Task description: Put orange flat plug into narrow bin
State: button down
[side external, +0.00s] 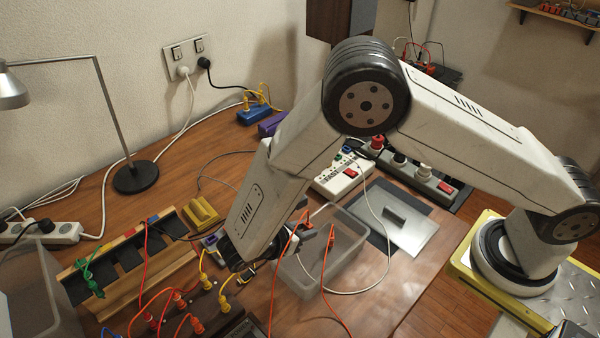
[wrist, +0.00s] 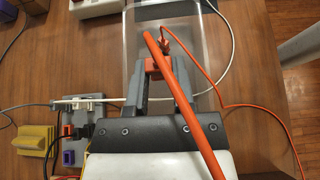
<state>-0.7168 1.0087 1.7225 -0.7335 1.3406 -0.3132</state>
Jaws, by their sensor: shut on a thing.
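My gripper (side external: 316,228) is over the clear bin (side external: 350,262) in the side view. In the wrist view my gripper (wrist: 158,75) has its fingers shut on a small orange plug (wrist: 158,66). A thick orange cable (wrist: 183,98) crosses in front of the right finger, close to the camera. A second orange plug (wrist: 165,44) with a thin cable shows just beyond the fingertips; an orange plug (side external: 330,238) also shows by the bin in the side view. I cannot tell its height relative to the bin. The clear bin's walls (wrist: 205,20) show faintly behind the fingers.
Another clear bin (side external: 35,290) stands at the far left, partly cut off. A wooden rack (side external: 130,262) and several coloured plugs with loose cables fill the left front. A white power strip (side external: 342,175) and a metal plate (side external: 400,225) lie behind and right of the bin.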

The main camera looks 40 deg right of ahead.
jog(key=shift+f, duration=0.1)
jog(key=shift+f, duration=2.4)
jog(key=shift+c, duration=1.9)
grip_release()
jog(key=v, duration=0.7)
jog(key=shift+a+r, duration=0.2)
jog(key=shift+a, duration=0.15)
jog(key=shift+d, duration=0.1)
